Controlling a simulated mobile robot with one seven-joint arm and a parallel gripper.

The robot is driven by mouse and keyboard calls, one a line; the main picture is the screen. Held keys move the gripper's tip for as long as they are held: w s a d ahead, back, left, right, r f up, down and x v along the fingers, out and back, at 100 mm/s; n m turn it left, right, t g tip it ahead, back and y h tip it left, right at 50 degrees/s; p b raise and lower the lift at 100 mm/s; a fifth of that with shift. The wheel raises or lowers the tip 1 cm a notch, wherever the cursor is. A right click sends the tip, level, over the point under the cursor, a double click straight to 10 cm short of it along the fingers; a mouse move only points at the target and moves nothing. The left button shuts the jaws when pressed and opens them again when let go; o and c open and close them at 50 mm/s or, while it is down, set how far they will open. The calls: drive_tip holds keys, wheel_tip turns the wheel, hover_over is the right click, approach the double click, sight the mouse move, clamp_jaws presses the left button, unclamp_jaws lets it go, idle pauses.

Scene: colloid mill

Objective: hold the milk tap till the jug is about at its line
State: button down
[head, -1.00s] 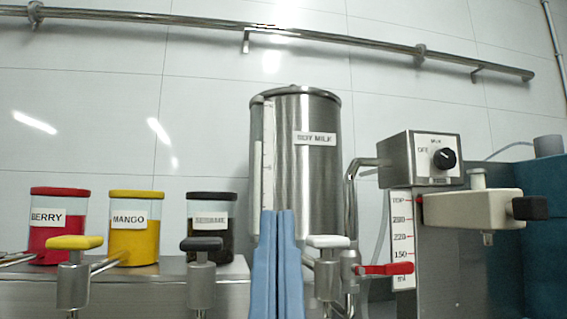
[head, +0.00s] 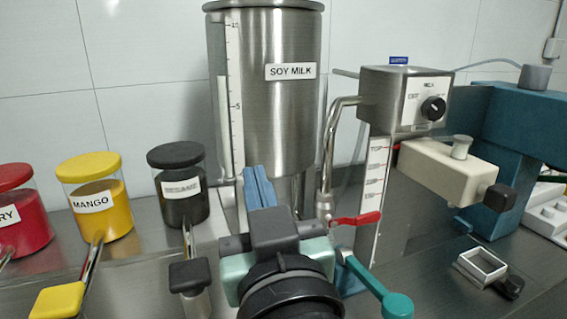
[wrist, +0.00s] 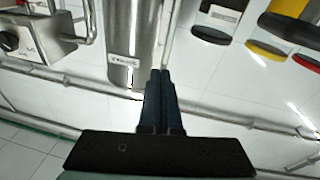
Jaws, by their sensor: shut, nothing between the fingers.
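The steel soy milk tank (head: 265,95) stands at the back, with a sight scale on its left side. A red lever (head: 355,219) sits at the foot of the curved steel pipe (head: 328,150), just right of my gripper. The white scale strip (head: 375,185) with volume marks stands behind it. My gripper (head: 259,187) is shut and empty, its blue fingers pointing up in front of the tank's lower part. In the wrist view the shut fingers (wrist: 160,95) lie before the tank (wrist: 130,40). I see no jug; the white-topped tap is hidden, probably behind my gripper.
Mango (head: 95,200), black-lidded (head: 180,190) and red (head: 20,215) jars stand at left, with yellow (head: 57,301) and black (head: 190,276) tap handles before them. A dial box (head: 385,95) and cream block (head: 440,170) crowd the right. A small square frame (head: 480,265) lies on the counter.

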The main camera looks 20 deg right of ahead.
drive_tip(key=s+d+r+g+y+p, duration=0.1)
drive_tip(key=s+d+r+g+p, duration=0.2)
drive_tip(key=p, duration=1.2)
drive_tip(key=s+d+r+g+y+p, duration=0.1)
drive_tip(key=s+d+r+g+p, duration=0.2)
drive_tip(key=s+g+p, duration=0.4)
drive_tip(key=p, duration=0.8)
drive_tip(key=shift+s+r+g, duration=0.15)
drive_tip(key=shift+s+g, duration=0.05)
drive_tip(key=shift+g, duration=0.1)
drive_tip(key=p+x, duration=0.2)
drive_tip(key=x, duration=0.7)
drive_tip(key=shift+w+f, duration=0.25)
drive_tip(key=shift+w, duration=0.05)
wheel_tip(320, 180, down, 3)
drive_tip(key=shift+f+p, duration=0.2)
drive_tip(key=shift+p, duration=0.35)
drive_tip(key=shift+f, duration=0.4)
drive_tip(key=shift+f, duration=0.1)
